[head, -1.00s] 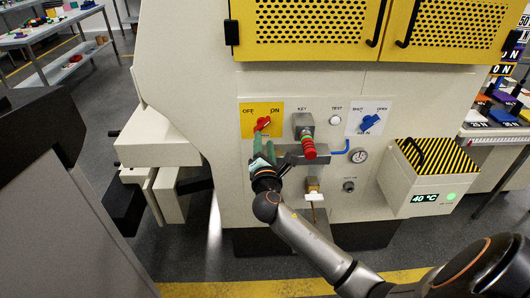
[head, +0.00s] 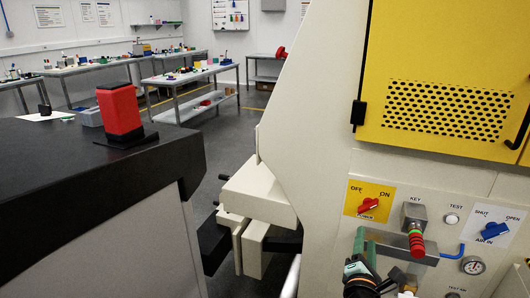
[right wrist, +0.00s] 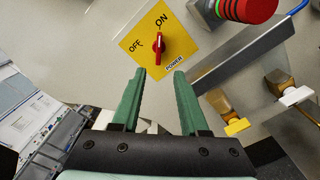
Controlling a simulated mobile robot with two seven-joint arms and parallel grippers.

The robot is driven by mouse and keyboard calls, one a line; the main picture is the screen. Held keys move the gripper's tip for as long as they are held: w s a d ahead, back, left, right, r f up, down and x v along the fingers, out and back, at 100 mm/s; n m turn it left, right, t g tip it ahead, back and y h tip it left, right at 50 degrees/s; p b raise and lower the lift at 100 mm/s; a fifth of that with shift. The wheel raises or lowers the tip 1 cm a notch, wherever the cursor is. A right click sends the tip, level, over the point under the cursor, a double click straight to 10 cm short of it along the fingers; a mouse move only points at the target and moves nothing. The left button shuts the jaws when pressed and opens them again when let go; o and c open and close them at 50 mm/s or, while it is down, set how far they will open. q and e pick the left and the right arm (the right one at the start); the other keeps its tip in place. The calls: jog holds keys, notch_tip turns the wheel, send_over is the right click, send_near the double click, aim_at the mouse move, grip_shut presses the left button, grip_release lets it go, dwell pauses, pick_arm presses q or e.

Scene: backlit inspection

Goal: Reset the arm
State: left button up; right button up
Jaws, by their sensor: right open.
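The red power switch (head: 371,205) sits on a yellow plate marked OFF and ON on the machine's front. In the right wrist view the switch (right wrist: 159,44) has its handle pointing toward ON. My right gripper (head: 366,238) is just below the yellow plate in the head view. In the right wrist view its two green fingers (right wrist: 159,75) are apart with nothing between them, and the switch lies beyond the tips, not touched. My left gripper is not in view.
A grey key box with a red and green key handle (head: 416,240) juts out right of my right gripper. A blue air valve (head: 494,230) is farther right. A dark-topped cabinet (head: 60,160) carrying a red block (head: 120,108) stands left. Benches (head: 195,90) stand behind.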

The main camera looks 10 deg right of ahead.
jog(key=s+a+f+m+g+y, duration=0.3)
jog(key=s+a+f+m+y, duration=0.35)
jog(key=f, duration=0.45)
jog(key=s+a+f+m+g+y, duration=0.2)
jog(key=s+a+f+m+y, duration=0.25)
jog(key=s+a+f, duration=0.45)
jog(key=s+a+f+m+g+y, duration=0.1)
jog(key=s+a+f+m, duration=0.2)
jog(key=s+m, duration=0.3)
pick_arm(q)
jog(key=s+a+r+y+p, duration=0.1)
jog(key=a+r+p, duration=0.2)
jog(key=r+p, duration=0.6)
jog(key=p, duration=0.3)
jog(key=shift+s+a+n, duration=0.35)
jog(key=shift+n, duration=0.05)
pick_arm(e)
notch_tip(320, 180, up, 9)
jog(key=s+d+m, duration=0.1)
jog(key=s+d, duration=0.1)
jog(key=shift+d, duration=0.35)
jog(key=shift+s, duration=0.1)
